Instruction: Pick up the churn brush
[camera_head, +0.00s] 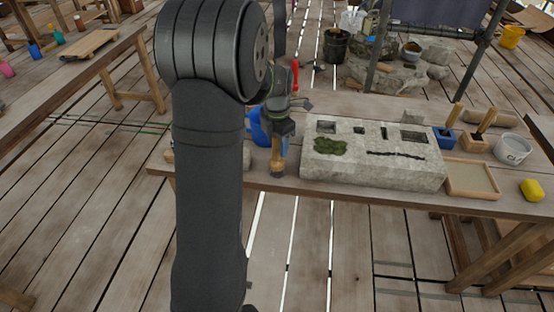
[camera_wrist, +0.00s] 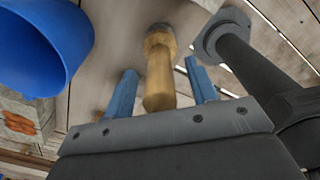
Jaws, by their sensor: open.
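The churn brush appears to be the upright wooden piece (camera_head: 277,167) on the bench, left of the stone block. In the wrist view its light wooden handle (camera_wrist: 159,80) lies between the two blue fingers, with a wider, darker end beyond. My gripper (camera_head: 281,150) is over it, pointing down. In the wrist view my gripper (camera_wrist: 160,88) is open, with a visible gap between each finger and the handle. My arm hides part of the bench to the left.
A blue container (camera_head: 258,128) stands close to the left of the gripper. The stone block (camera_head: 372,168) is close on the right. Farther right are a shallow tray (camera_head: 471,194), a blue box (camera_head: 444,139), a white bucket (camera_head: 513,149) and a yellow block (camera_head: 531,190).

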